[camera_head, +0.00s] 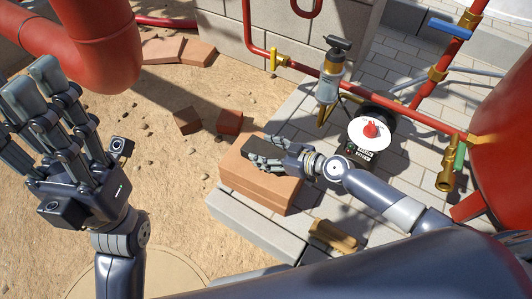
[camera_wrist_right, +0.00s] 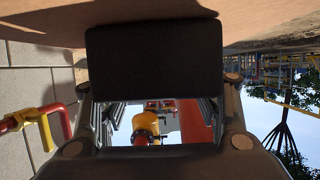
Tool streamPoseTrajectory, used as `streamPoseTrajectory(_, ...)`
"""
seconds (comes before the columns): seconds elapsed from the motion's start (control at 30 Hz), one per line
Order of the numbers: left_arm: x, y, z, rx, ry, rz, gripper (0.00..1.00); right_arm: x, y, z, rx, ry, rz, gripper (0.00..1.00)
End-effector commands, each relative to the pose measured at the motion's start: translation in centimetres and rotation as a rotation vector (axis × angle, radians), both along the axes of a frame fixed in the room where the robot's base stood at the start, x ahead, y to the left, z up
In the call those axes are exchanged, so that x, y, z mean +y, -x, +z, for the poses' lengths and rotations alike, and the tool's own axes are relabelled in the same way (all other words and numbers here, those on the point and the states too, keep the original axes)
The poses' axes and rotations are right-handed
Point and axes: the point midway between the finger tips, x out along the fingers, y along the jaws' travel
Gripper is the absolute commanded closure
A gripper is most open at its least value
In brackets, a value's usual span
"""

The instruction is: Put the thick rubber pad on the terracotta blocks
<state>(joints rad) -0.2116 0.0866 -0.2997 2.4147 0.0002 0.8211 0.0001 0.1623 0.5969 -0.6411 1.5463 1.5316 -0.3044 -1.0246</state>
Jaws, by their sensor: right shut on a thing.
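The thick rubber pad (camera_head: 257,143) is a dark, flat slab at my right gripper (camera_head: 262,160). In the right wrist view the pad (camera_wrist_right: 153,50) shows as a black rectangle between the fingers. My right gripper is shut on it. The terracotta blocks (camera_head: 262,200) form a stack on the grey ledge, and the pad is over their top. A terracotta surface (camera_wrist_right: 250,25) also fills the upper part of the right wrist view, close to the pad. I cannot tell whether they touch. My left gripper (camera_head: 28,100) is open and empty above the sand at the left.
Loose terracotta bricks (camera_head: 230,121) lie on the sand behind the stack. A pump-like device (camera_head: 329,80) and a white disc with a red knob (camera_head: 370,131) stand on the paving. A wooden piece (camera_head: 333,236) lies nearer me. Red pipes (camera_head: 410,117) cross behind.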

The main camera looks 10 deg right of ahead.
Motion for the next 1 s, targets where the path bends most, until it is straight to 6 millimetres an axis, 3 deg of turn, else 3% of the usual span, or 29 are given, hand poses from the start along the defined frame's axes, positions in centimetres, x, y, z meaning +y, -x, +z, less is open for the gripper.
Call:
streamPoseTrajectory(0.37,-0.08,-0.09,-0.06,-0.014,-0.002,0.001,0.57,0.04,-0.07,-0.35,-0.004,-0.002,-0.001,0.8)
streamPoseTrajectory(0.4,-0.08,-0.08,0.35,-0.019,-0.001,0.001,0.57,0.02,0.0,-0.25,-0.001,-0.001,0.0,0.33)
streamPoseTrajectory(0.47,-0.07,-0.05,0.35,-0.019,-0.001,0.001,0.57,0.02,0.03,-0.26,-0.001,-0.001,0.0,0.22)
streamPoseTrajectory(1.0,0.02,0.07,0.29,-0.002,0.003,0.0,0.57,-0.45,0.43,0.32,0.001,0.002,-0.001,0.22)
